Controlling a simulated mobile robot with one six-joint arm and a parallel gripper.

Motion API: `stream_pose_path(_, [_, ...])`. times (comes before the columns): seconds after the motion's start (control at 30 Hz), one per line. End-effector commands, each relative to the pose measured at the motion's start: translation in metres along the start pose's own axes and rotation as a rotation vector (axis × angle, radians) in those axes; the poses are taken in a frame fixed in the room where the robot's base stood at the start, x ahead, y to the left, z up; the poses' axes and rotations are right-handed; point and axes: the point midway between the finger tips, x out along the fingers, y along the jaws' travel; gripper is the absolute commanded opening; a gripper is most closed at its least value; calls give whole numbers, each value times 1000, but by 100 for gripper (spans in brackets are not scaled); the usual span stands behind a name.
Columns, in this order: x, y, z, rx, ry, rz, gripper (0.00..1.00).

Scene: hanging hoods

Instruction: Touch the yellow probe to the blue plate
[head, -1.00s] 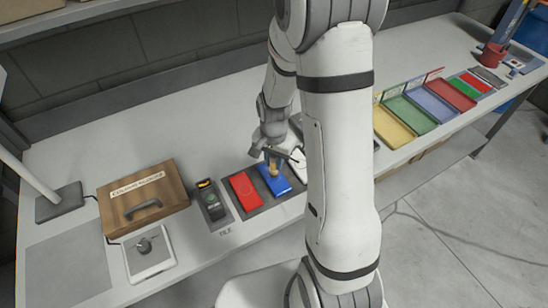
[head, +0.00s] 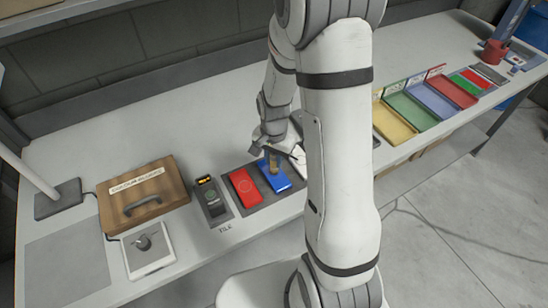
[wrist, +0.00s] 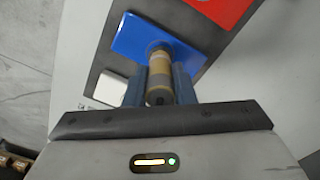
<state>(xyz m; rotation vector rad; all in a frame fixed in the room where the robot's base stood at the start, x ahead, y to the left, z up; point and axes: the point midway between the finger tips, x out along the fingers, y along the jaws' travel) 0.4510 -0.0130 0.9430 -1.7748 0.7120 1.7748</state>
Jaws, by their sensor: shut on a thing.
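The blue plate (head: 280,184) lies flat on a dark strip, to the right of a red plate. In the wrist view the blue plate (wrist: 130,40) shows just beyond my fingers. My gripper (head: 271,152) is above it with the fingers pointing down, shut on the yellow probe (head: 274,167). In the wrist view the tan-yellow probe (wrist: 159,76) stands between the two blue-grey fingers (wrist: 160,86), its far end over the blue plate. It looks at or very close to the plate's surface; I cannot tell whether they touch.
The red plate (head: 244,187) and a dark meter (head: 211,199) are to the left. A white plate (wrist: 111,88) is on the other side. A wooden case (head: 150,192) and a white knob box (head: 150,249) stand further left. Coloured trays (head: 410,112) are at right.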

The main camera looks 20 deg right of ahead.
Motion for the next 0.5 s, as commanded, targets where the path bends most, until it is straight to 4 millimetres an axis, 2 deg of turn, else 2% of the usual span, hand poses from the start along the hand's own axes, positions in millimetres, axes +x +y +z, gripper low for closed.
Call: stream_pose_path(0.5, [7, 0, 0, 0, 0, 0, 0])
